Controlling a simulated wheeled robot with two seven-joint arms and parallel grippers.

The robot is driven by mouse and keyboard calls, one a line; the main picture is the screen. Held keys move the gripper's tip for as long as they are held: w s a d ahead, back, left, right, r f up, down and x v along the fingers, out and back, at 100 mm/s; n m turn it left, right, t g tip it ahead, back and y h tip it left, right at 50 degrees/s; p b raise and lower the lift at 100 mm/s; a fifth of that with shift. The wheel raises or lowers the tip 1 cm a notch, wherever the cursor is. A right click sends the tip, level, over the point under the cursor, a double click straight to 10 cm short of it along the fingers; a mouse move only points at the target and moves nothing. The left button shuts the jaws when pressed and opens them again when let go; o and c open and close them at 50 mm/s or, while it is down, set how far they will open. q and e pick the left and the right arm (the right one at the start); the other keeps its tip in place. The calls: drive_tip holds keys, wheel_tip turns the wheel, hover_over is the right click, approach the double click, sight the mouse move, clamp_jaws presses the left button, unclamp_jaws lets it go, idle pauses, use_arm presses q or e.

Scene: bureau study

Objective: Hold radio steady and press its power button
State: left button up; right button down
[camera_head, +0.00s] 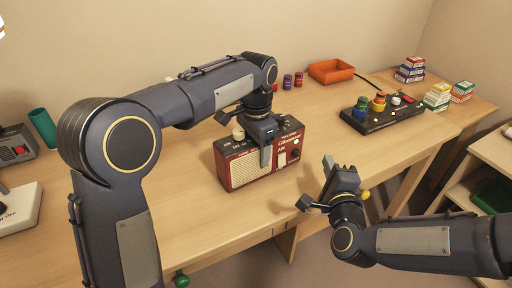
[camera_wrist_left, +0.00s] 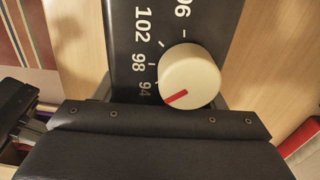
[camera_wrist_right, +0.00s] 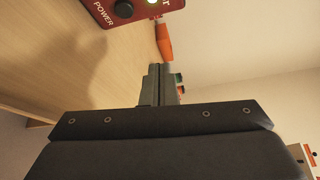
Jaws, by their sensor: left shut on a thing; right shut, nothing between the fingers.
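The red radio (camera_head: 240,172) with a dark top stands upright on the desk. My left gripper (camera_head: 265,155) is shut on the radio, with a finger down its front face. The left wrist view shows the radio's dark top (camera_wrist_left: 130,60) with tuning numbers and a cream knob (camera_wrist_left: 190,77) with a red mark. The right wrist view shows the radio's corner with a black button (camera_wrist_right: 124,9) beside the word POWER and a pale light (camera_wrist_right: 152,2). My right gripper (camera_head: 328,163) is shut and empty, to the right of the radio and apart from it.
The wooden desk (camera_head: 350,160) is clear around the radio's right side. A dark panel with coloured knobs (camera_head: 385,118), an orange tray (camera_head: 331,71) and stacked small boxes (camera_head: 437,97) stand further right and back. A green cup (camera_head: 43,127) stands at the left.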

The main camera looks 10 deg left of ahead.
sight(301, 152)
drive_tip(key=m+h, duration=0.1)
drive_tip(key=m, duration=0.2)
drive_tip(key=s+f+m+g+h, duration=0.1)
drive_tip(key=m, duration=0.2)
drive_tip(key=s+m+h, duration=0.1)
drive_tip(key=m, duration=0.3)
drive_tip(key=shift+s+f, duration=0.2)
drive_tip(key=shift+f, duration=0.2)
drive_tip(key=m, duration=0.1)
drive_tip(key=s+f+m+g, duration=0.1)
drive_tip(key=m, duration=0.1)
drive_tip(key=shift+h, duration=0.4)
drive_tip(key=shift+w+a, duration=3)
drive_tip(key=shift+a, duration=0.1)
drive_tip(key=shift+w+a, duration=0.1)
drive_tip(key=shift+w+a, duration=0.2)
drive_tip(key=shift+s+d, duration=0.3)
